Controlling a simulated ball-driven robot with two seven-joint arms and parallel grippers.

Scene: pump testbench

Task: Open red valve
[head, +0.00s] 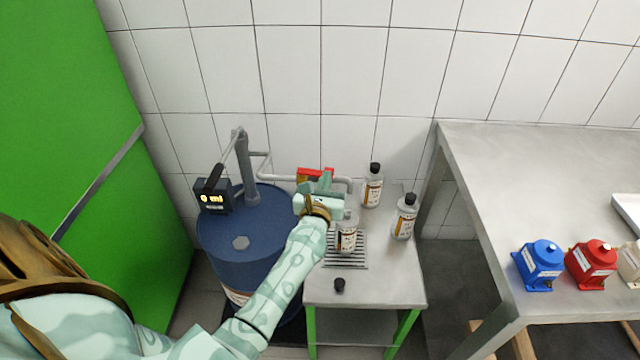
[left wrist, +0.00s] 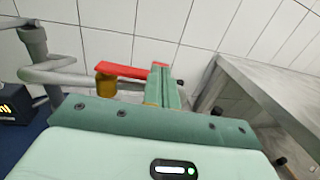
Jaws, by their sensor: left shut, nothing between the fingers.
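The red valve is a flat red lever (head: 310,173) on the grey pipe above the small steel table in the head view. In the left wrist view the red lever (left wrist: 120,71) points right from a brass-coloured valve body (left wrist: 105,85). My left gripper (head: 322,184) is in front of the lever and hides part of it. In the left wrist view its green fingers (left wrist: 162,84) are shut with nothing between them, at the lever's right end. I cannot tell whether they touch it. My right gripper is not in view.
A bottle (head: 346,236) stands on the drain grate (head: 345,262) below my arm. Two capped bottles (head: 373,187) (head: 404,218) stand to its right. A black cap (head: 339,285) lies in front. A blue drum (head: 222,262) with a display box (head: 212,197) stands left.

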